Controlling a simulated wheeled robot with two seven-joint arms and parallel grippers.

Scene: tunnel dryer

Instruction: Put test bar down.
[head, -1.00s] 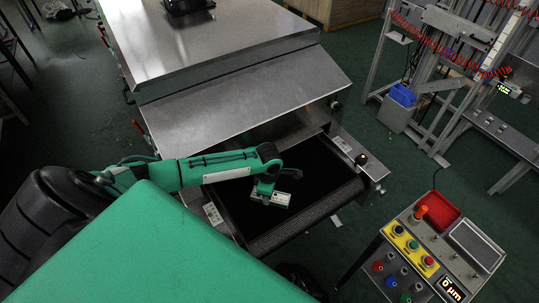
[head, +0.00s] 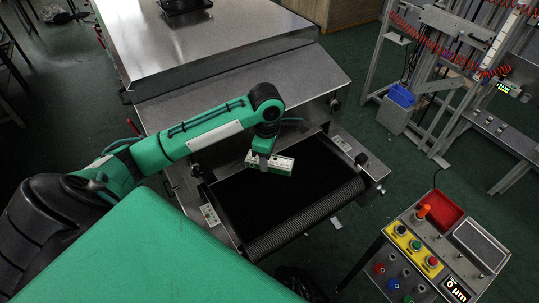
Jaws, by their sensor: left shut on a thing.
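The test bar (head: 281,166) is a pale, short block with small dark marks on its face. My left gripper (head: 264,163) is shut on it, reaching in from the left and pointing down. The bar is over the black conveyor belt (head: 290,195) at the dryer's mouth, near the belt's inner end. It seems to be above the belt, though the gap is hard to judge. The gripper hides part of the bar. My right gripper is not in view.
The metal dryer housing (head: 240,85) rises behind the belt. Metal side rails edge the belt, with a black knob (head: 361,159) on the right one. A control panel (head: 440,250) with buttons stands at lower right. The outer belt is bare.

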